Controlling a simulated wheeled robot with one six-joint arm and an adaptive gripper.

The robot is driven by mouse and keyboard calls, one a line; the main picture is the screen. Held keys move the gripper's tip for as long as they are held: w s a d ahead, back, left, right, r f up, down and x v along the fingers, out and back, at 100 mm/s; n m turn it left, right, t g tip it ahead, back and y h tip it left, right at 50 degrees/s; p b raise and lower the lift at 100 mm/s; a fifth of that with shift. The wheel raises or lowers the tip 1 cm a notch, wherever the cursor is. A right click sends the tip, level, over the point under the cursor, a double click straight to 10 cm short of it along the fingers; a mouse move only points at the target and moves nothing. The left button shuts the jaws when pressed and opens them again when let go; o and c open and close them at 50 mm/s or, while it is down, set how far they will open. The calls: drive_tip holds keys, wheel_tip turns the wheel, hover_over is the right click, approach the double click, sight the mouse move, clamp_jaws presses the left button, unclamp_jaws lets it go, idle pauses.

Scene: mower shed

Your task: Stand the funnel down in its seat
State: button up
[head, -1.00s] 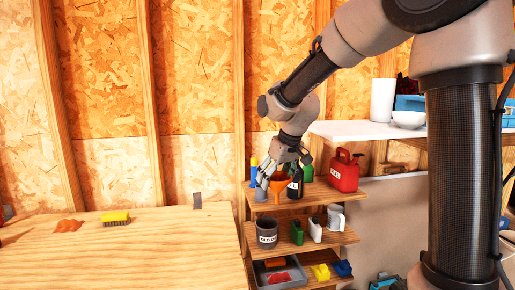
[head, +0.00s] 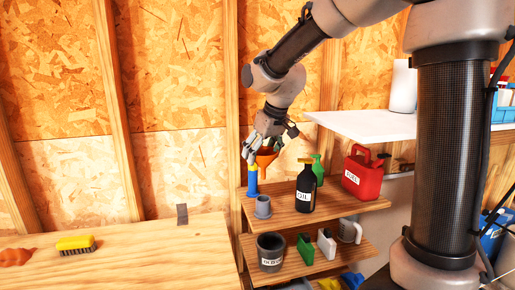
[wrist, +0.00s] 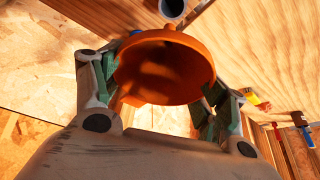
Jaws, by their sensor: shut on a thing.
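The orange funnel (head: 266,158) is held in my gripper (head: 264,146), wide mouth up, in the air above the upper shelf. In the wrist view the funnel (wrist: 165,72) sits between the two green-padded fingers (wrist: 160,95), which are shut on it. A small grey open-topped cup (head: 263,208), which looks like the seat, stands on the upper shelf below the funnel, apart from it. Its round opening also shows in the wrist view (wrist: 172,8), beyond the funnel rim.
A blue bottle (head: 252,182) stands close behind the cup. A dark mug (head: 270,252) is on the shelf below. A workbench (head: 140,255) with a brush (head: 75,244) lies left.

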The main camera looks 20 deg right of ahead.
sight(273, 157)
idle(0.4)
drive_tip(key=shift+f, duration=2.85)
drive_tip(key=shift+f, duration=3.05)
drive_tip(key=o, duration=1)
drive_tip(key=shift+c, duration=0.2)
drive_tip(key=shift+r, duration=0.15)
drive_tip(key=v, duration=1.1)
drive_tip(key=shift+s+d+r, duration=0.1)
drive_tip(key=shift+s+r, duration=0.2)
drive_tip(key=shift+r, duration=0.05)
